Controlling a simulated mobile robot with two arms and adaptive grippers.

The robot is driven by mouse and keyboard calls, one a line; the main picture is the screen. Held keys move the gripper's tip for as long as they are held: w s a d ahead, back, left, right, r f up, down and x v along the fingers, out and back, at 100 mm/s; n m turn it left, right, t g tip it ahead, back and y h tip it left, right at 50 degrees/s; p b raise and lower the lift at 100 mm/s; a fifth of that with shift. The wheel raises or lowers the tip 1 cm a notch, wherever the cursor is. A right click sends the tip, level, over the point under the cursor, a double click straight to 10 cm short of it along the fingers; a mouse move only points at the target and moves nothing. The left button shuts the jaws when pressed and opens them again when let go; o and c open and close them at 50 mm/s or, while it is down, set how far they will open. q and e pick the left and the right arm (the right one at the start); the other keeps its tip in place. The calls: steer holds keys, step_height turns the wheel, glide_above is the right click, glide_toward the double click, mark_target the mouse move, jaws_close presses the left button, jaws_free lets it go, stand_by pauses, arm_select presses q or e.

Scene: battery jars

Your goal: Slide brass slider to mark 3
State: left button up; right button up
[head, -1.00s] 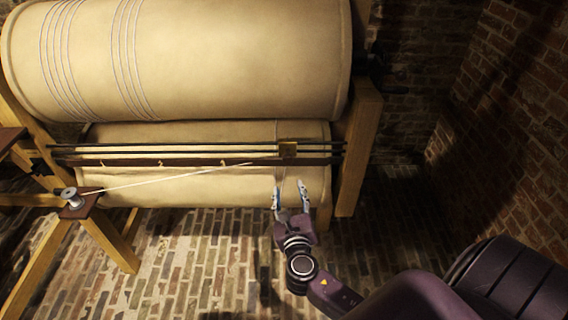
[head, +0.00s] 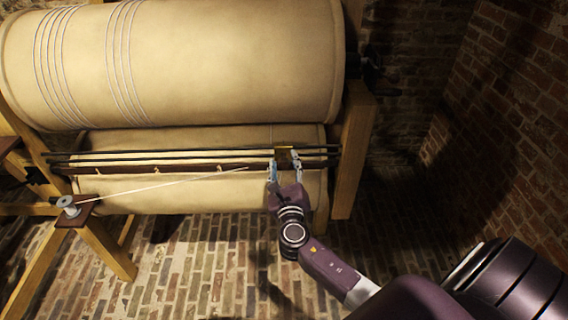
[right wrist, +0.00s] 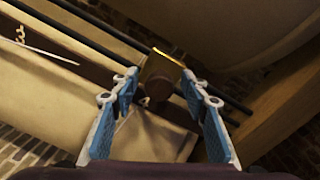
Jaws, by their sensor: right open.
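The brass slider (head: 284,150) sits on two dark rods (head: 200,153) towards their right end. The slider shows in the right wrist view (right wrist: 160,70) as a brass plate with a dark round part below it. A dark marked rail (head: 190,170) runs under the rods. Its pale marks are small; the third one from the left, mark 3 (head: 219,167), lies left of the slider. My right gripper (head: 284,163) is open, with one finger on each side of the slider's lower part. I cannot tell whether the fingers touch it. My left gripper is not in view.
A large pale drum (head: 190,60) with thin cord windings hangs above the rods, and a lower roller (head: 140,200) lies behind them. A pale cord (head: 150,186) runs from a small spool (head: 68,203) towards the rail. A wooden post (head: 352,150) stands right of the slider.

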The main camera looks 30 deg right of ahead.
mark_target(215, 165)
jaws_close()
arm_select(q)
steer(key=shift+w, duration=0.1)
arm_select(e)
steer(key=shift+w+a, duration=0.1)
steer(key=shift+a, duration=0.1)
steer(key=w+a, duration=0.1)
steer(key=a, duration=0.2)
steer(key=w+a, duration=0.4)
steer(key=a, duration=0.1)
steer(key=shift+w+a, duration=0.15)
steer(key=shift+a, duration=0.2)
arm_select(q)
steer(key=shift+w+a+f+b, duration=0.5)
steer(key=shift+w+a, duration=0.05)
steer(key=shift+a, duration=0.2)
arm_select(e)
steer(key=w+a, duration=0.1)
steer(key=a, duration=0.1)
steer(key=w+a, duration=0.2)
steer(key=a, duration=0.1)
steer(key=w+a, duration=0.2)
steer(key=a, duration=0.1)
